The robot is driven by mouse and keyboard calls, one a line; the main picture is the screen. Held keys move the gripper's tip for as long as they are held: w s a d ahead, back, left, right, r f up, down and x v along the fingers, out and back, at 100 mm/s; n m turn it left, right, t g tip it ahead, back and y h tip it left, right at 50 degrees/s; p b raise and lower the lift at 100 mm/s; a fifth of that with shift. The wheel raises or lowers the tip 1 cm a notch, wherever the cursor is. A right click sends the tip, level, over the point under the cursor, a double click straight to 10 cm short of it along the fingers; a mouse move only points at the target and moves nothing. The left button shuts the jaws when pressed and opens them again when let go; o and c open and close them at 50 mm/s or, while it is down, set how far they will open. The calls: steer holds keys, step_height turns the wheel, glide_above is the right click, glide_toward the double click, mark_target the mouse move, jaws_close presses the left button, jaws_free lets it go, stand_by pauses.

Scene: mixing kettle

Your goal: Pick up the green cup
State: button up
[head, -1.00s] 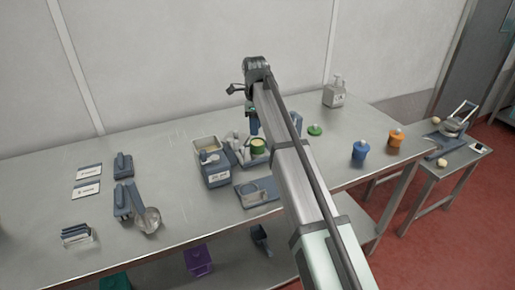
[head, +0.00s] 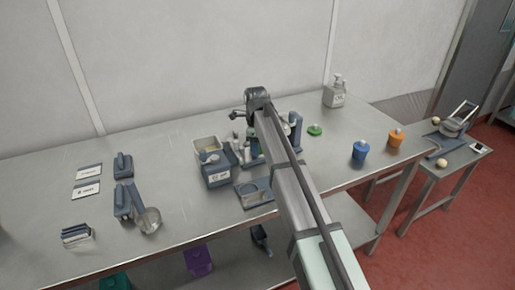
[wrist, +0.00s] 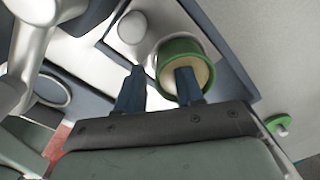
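The green cup (wrist: 165,62) shows in the wrist view with a green rim and a pale cream inside. In the head view my arm hides it. My gripper (wrist: 160,88) is open, with two dark blue fingers apart. The right finger overlaps the cup's opening; the left finger is outside the rim on the left. The cup's left wall appears to lie between them, but I cannot tell how deep the right finger reaches. In the head view my fingers are hidden behind my arm. A green lid (head: 314,130) lies on the table, also in the wrist view (wrist: 278,124).
A blue-grey container (head: 215,170) and an empty-looking blue holder (head: 254,193) stand left of my arm. Metallic parts (wrist: 35,50) are close at the wrist view's left. A blue cup (head: 360,150) and an orange cup (head: 396,138) stand right, with clear table around them.

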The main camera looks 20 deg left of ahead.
steer(key=shift+c, duration=0.5)
jaws_close()
steer(key=shift+r, duration=0.1)
step_height(320, 180, up, 10)
stand_by(0.5)
